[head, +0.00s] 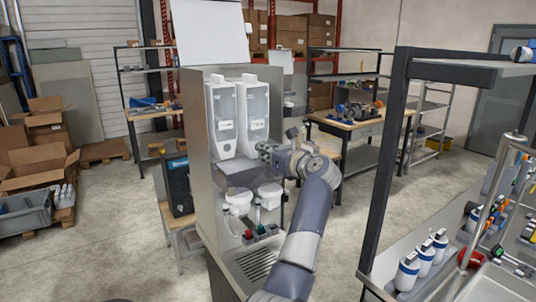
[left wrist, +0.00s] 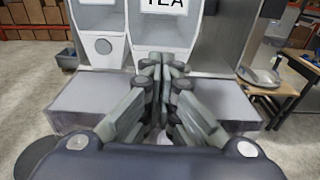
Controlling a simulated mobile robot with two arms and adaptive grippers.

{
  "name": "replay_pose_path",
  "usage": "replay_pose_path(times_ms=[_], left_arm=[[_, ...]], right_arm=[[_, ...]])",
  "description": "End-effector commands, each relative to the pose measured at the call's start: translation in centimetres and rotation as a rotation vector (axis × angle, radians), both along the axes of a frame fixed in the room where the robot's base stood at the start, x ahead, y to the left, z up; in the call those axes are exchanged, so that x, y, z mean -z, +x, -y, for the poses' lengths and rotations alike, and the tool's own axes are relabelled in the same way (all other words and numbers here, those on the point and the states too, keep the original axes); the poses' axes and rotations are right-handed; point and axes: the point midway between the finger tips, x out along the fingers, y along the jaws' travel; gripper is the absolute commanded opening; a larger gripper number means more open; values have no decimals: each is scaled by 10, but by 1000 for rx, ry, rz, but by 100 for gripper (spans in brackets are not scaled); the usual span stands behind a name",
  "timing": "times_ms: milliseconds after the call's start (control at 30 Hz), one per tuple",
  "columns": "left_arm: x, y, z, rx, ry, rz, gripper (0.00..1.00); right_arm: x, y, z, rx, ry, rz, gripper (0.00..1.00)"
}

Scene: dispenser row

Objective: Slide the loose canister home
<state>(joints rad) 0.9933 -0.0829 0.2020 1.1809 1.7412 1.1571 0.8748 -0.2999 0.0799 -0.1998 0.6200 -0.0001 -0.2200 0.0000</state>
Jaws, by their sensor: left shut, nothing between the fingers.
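Two white canisters with clear fronts stand side by side in the dispenser (head: 200,195): a left canister (head: 222,115) and a right canister (head: 254,112). In the left wrist view the left canister (left wrist: 98,46) shows a round knob, and the right canister (left wrist: 178,26) carries a label reading TEA. I cannot tell for sure which one is loose. My left gripper (head: 266,150) is shut and empty, at the lower front of the right canister; its fingertips (left wrist: 163,62) overlap that canister's lower part in the wrist view. Contact cannot be told. My right gripper is not in view.
Below the canisters, white cups (head: 270,195) and a drip grille (head: 256,264) are on the dispenser's front. A dark-framed rack (head: 380,180) with white bottles (head: 407,272) stands at the right. Cardboard boxes (head: 38,160) lie at the left. Floor between is open.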

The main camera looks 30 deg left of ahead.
Motion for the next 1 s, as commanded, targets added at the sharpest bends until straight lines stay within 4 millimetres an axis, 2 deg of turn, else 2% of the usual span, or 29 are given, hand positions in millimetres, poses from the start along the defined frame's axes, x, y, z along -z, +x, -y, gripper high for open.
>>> replay_pose_path(times_ms=[1000], left_arm=[[0, 15, -39, -2, -1, 0, 0]], right_arm=[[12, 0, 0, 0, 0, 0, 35]])
